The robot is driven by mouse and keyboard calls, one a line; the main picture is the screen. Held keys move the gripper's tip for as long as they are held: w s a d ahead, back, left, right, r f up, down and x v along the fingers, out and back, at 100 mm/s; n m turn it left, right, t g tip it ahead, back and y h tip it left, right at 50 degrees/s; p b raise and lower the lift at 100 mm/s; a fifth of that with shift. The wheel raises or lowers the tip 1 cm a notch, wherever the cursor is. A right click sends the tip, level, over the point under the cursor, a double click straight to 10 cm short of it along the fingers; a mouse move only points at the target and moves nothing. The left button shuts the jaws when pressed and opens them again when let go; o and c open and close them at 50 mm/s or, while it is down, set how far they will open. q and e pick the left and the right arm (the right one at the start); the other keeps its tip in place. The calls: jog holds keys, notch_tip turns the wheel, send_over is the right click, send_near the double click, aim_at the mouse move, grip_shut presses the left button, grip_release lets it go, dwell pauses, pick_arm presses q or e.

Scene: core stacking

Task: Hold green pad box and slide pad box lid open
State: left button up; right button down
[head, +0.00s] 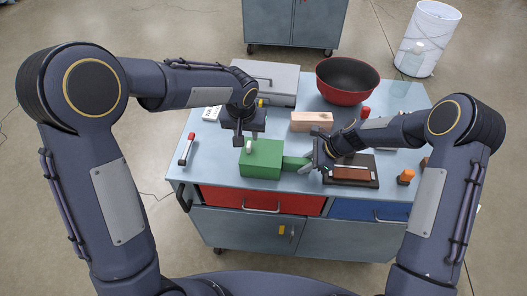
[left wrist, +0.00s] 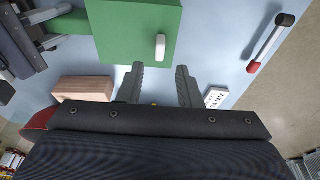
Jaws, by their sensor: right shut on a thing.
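The green pad box (head: 262,160) sits near the front of the grey-blue table. A white knob (left wrist: 160,47) stands on its top. A narrower green piece, seemingly the pad box lid (head: 294,163), sticks out of the box's right side. My right gripper (head: 308,166) is shut on the outer end of this piece. My left gripper (head: 239,138) is above the back left of the box. In the left wrist view its fingers (left wrist: 160,85) are apart and empty, with the box and knob just beyond them. Contact between left gripper and box is not visible.
A wooden block (head: 311,121) and a red bowl (head: 347,80) stand behind. A grey case (head: 266,82) lies at the back left. A dark board (head: 351,172) lies close to my right gripper. A red-tipped marker (head: 187,149) lies left, with clear table between it and the box.

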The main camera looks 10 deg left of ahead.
aim_at(248, 145)
pick_arm(q)
jog(key=shift+x, duration=3.7)
grip_shut()
jog(key=shift+a, duration=0.15)
jog(key=a, duration=1.1)
jog(key=shift+w, duration=0.15)
jog(key=shift+o, duration=0.6)
grip_release()
dwell(0.3)
jog(key=shift+r, duration=0.1)
jog(key=v, duration=1.2)
